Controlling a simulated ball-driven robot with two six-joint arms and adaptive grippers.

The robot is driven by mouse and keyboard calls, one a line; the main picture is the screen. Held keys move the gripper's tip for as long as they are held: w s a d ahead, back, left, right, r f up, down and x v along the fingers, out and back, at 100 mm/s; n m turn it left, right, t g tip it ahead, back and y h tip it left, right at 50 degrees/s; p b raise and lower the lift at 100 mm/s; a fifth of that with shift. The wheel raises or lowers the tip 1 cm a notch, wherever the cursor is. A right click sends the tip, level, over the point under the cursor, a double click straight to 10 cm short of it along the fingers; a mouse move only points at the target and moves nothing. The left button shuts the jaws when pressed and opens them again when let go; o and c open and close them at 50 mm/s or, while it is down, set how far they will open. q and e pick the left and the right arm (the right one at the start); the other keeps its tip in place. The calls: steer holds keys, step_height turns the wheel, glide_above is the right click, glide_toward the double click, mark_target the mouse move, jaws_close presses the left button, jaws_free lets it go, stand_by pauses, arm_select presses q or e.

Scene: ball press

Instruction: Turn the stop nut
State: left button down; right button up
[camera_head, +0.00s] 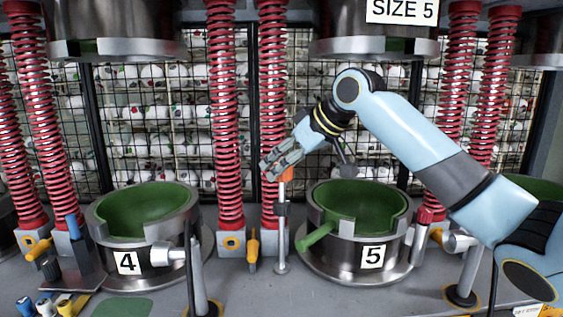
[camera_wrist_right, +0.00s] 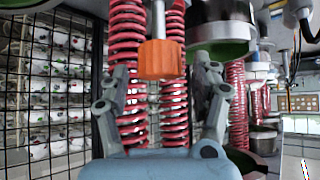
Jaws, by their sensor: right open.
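The stop nut is an orange, knurled-looking cap (camera_head: 286,175) at the top of a thin upright metal post, left of the press pot marked 5. My right gripper (camera_head: 270,167) is at the height of the nut, its fingers overlapping it in the head view. In the right wrist view the orange nut (camera_wrist_right: 161,60) lies in line with the gap between the open fingers of my right gripper (camera_wrist_right: 160,75), with space on both sides. I cannot tell whether the fingertips reach around it. My left gripper is not in view.
The green-lined pot marked 5 (camera_head: 372,257) stands right of the post, and pot 4 (camera_head: 128,263) stands at the left. Red springs (camera_head: 272,110) rise close behind the nut. A yellow-handled lever (camera_head: 253,247) is low beside the post. A wire-mesh fence closes the back.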

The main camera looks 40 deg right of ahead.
steer(key=shift+w+a+f, duration=0.1)
steer(key=shift+w+f, duration=0.35)
steer(key=c, duration=1.2)
steer(key=m+h+p, duration=0.1)
steer(key=p, duration=0.1)
steer(key=m+h+p, duration=0.1)
steer(key=p, duration=0.1)
steer(key=m+h+p, duration=0.1)
steer(key=m+p, duration=0.1)
steer(key=shift+a+r, duration=0.1)
steer(key=shift+r, duration=0.15)
steer(key=shift+f+m+h+p, duration=0.1)
steer(key=shift+m+h+p, duration=0.4)
steer(key=shift+m+h, duration=0.4)
steer(key=m+g+h, duration=0.1)
steer(key=m, duration=0.2)
steer(key=m+g+h, duration=0.1)
steer(key=m+h, duration=0.1)
steer(key=shift+f+m+h, duration=0.1)
steer(key=shift+m+h, duration=0.2)
steer(key=shift+m, duration=0.1)
